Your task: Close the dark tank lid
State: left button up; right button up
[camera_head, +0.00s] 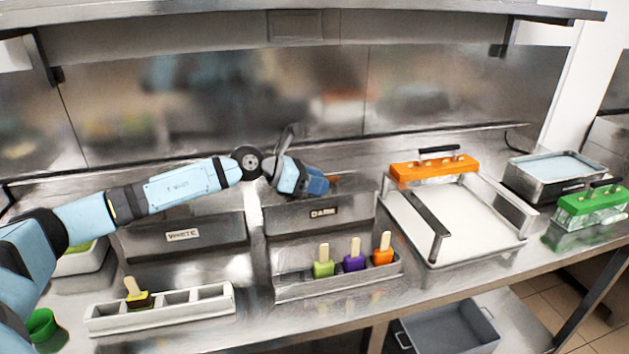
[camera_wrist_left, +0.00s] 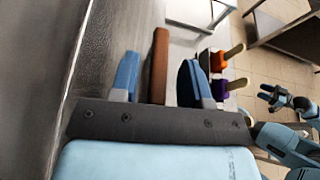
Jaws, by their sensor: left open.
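The dark tank (camera_head: 310,222), labelled DARK, stands at the middle of the counter. My left gripper (camera_head: 318,184) is over its top, with its blue fingers pointing right. In the left wrist view the left gripper (camera_wrist_left: 160,80) is open, and a brown bar (camera_wrist_left: 160,65) stands between its fingers, apart from both. A bit of brown also shows behind the fingertips in the head view. My gripper covers much of the tank top, so I cannot make out the lid's outline or angle. My right gripper (camera_wrist_left: 275,97) shows small at the right of the wrist view.
Green, purple and orange pops (camera_head: 354,256) stand in a rack before the dark tank. The WHITE tank (camera_head: 182,238) is to its left, with a white mould tray (camera_head: 160,311) in front. A framed pan (camera_head: 468,225) with an orange block (camera_head: 434,169) is right.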

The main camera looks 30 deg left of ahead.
pick_arm(q)
jog(key=shift+s+a+r, duration=0.15)
jog(key=shift+s+a, duration=0.15)
jog(key=shift+a, duration=0.1)
jog(key=b+v, duration=0.3)
jog(key=v, duration=0.8)
jog(key=shift+s+a, duration=0.2)
jog(key=shift+s, duration=0.15)
jog(key=shift+s+a+r, duration=0.2)
jog(key=shift+s+r, duration=0.1)
jog(key=shift+r, duration=0.15)
pick_arm(e)
jog(key=shift+w+a+f, duration=0.1)
jog(key=shift+f, duration=0.35)
jog(key=shift+w+a+f, duration=0.1)
jog(key=shift+f, duration=0.3)
jog(key=shift+s, duration=0.15)
